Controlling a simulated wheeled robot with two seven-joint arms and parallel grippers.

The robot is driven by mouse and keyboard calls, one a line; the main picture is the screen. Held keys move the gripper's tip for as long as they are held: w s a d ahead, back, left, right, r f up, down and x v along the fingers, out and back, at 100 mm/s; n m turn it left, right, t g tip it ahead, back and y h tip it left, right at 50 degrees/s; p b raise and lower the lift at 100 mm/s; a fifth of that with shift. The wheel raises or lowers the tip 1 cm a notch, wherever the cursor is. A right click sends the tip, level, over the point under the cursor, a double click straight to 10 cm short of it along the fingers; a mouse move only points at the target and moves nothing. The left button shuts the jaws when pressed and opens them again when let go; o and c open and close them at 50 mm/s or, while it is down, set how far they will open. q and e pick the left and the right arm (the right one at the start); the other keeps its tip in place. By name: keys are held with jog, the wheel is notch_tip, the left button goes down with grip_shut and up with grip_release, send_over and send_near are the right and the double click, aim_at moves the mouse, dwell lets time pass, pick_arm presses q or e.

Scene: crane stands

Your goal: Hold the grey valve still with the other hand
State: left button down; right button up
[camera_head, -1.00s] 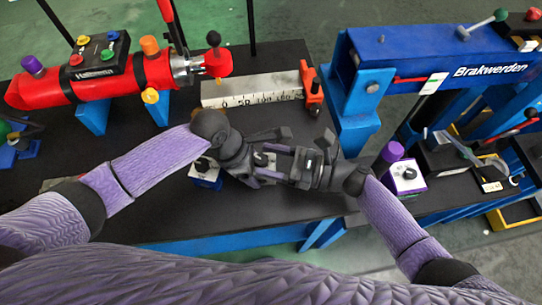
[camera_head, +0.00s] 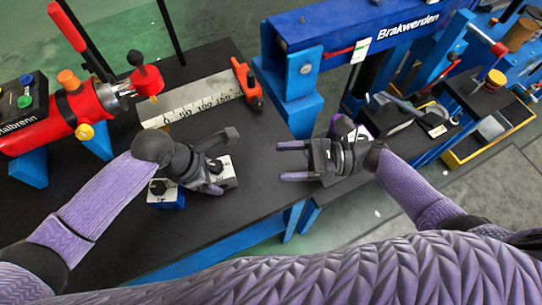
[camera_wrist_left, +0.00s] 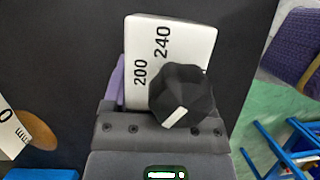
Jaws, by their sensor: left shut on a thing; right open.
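The grey valve (camera_head: 225,174) is a whitish-grey box with a black knob, marked 200 and 240 in the left wrist view (camera_wrist_left: 150,50). My left gripper (camera_head: 221,161) is shut on it over the black table. One purple finger shows along the box's left side in the wrist view; the other is hidden. I cannot tell whether the box touches the table. My right gripper (camera_head: 283,161) is open and empty to the right, fingers pointing left at the valve, with a clear gap between.
A blue-based white valve box (camera_head: 168,192) stands close left of the held valve. A ruled metal block (camera_head: 196,100) and red cylinder (camera_head: 40,130) lie behind. A blue crane stand (camera_head: 292,105) rises behind my right gripper. A purple knob (camera_head: 342,125) is partly hidden there.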

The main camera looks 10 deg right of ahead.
pick_arm(q)
grip_release()
jog(key=v, duration=1.2)
